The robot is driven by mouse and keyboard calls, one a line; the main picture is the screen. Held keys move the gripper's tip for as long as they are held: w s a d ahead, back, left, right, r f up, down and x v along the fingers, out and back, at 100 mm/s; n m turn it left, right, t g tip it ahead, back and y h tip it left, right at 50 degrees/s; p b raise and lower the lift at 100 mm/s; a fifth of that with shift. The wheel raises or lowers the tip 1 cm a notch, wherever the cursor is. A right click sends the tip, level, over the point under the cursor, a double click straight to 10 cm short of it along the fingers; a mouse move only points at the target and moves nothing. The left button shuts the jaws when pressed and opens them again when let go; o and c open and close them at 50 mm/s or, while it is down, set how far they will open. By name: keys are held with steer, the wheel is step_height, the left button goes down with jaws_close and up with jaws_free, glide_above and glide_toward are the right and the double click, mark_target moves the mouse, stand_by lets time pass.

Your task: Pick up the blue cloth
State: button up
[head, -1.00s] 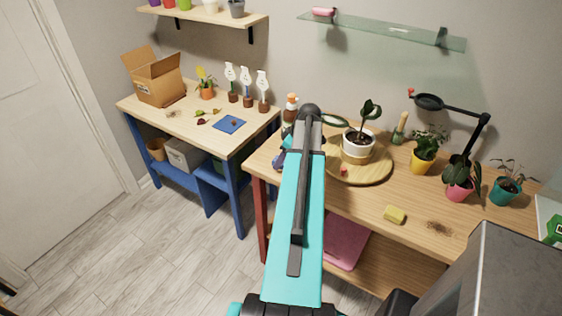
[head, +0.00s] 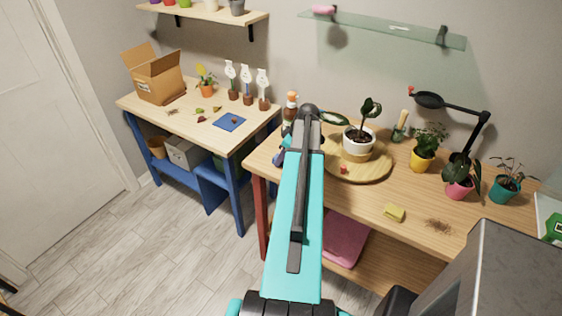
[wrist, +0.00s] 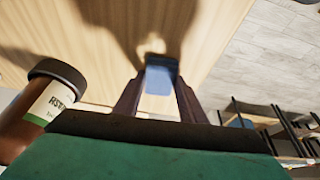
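A blue piece, seemingly the blue cloth (wrist: 159,80), shows between the two fingers of my gripper (wrist: 161,76) in the wrist view, over the wooden tabletop near its edge. The fingers stand apart with blue filling the gap; whether they press on it cannot be told. In the head view my arm hides most of the gripper, and a dark bluish shape shows just left of it at the right table's corner. A flat blue square (head: 229,123) with a small dark thing on it lies on the left table; I cannot tell whether it is cloth.
A brown bottle (wrist: 42,105) with a dark cap stands close left of my gripper in the wrist view. A gap separates the two tables.

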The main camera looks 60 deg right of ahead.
steer(key=shift+r, duration=0.1)
stand_by(0.3)
steer(key=shift+r+b, duration=1)
steer(key=shift+r, duration=0.5)
steer(key=s+a+b, duration=0.1)
steer(key=s+a, duration=0.1)
steer(key=s, duration=0.2)
steer(key=s+a+r+b, duration=0.1)
steer(key=s+a+b, duration=0.1)
steer(key=s, duration=0.3)
steer(key=s+a+b, duration=0.2)
steer(key=s+a, duration=0.1)
steer(key=s, duration=0.2)
steer(key=shift+s+a+r, duration=0.1)
steer(key=shift+s+r, duration=0.1)
steer(key=shift+r, duration=0.2)
